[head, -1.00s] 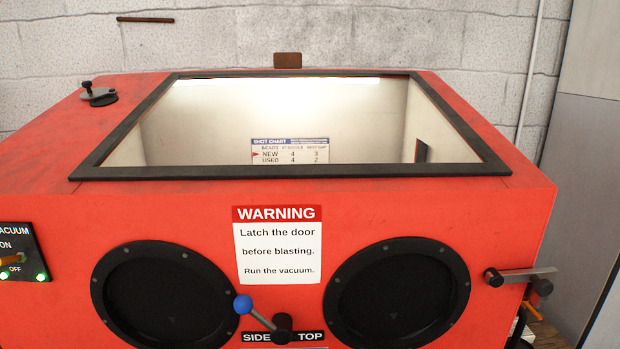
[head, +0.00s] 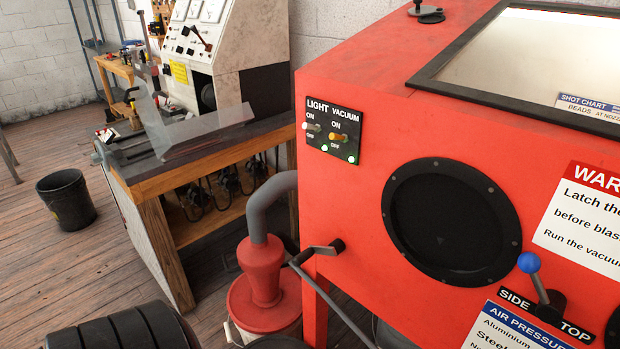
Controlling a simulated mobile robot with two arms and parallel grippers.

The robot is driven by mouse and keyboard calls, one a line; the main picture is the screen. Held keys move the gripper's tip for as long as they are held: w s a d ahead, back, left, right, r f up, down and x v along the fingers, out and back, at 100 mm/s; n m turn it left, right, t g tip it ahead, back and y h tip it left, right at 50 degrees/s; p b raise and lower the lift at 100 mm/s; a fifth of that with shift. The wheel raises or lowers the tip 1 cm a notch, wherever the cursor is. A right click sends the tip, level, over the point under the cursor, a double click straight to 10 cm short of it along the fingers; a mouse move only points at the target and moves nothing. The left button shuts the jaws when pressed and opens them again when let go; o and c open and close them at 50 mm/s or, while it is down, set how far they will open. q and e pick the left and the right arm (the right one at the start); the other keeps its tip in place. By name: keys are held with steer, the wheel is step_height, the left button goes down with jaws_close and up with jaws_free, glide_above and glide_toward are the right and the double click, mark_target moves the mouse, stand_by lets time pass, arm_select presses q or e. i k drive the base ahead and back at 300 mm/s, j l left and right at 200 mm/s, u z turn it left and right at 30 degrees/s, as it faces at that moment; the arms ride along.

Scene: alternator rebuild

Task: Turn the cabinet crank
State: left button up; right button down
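The red cabinet (head: 345,200) fills the right half of the head view. On its lower left front, a dark hub carries a short grey arm (head: 313,253), with a long grey bar (head: 335,305) running down right from near its outer end; this looks like a crank, but I cannot tell for sure. On the cabinet top, a grey disc with a black knob (head: 425,12) is partly cut off. A lever with a blue ball (head: 529,263) stands by the SIDE and TOP labels. Neither of my grippers is in view.
A switch panel (head: 333,129) marked LIGHT and VACUUM sits on the cabinet front. A red vacuum canister (head: 263,302) with a grey hose stands left of the cabinet. Further left are a wooden bench (head: 160,250) and a black bucket (head: 66,202), with open floor around the bucket.

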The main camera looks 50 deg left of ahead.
mark_target(337, 246)
steer(key=k+j, duration=0.1)
steer(key=j, duration=0.3)
steer(key=k+j+z, duration=0.1)
steer(key=j, duration=0.3)
steer(key=k+j+z, duration=0.1)
steer(key=j, duration=0.3)
steer(key=k+j, duration=0.1)
steer(key=j, duration=0.3)
steer(key=k+j+z, duration=0.1)
steer(key=j, duration=0.3)
steer(key=k+j, duration=0.2)
steer(key=j, duration=0.15)
steer(key=i+j+z, duration=0.05)
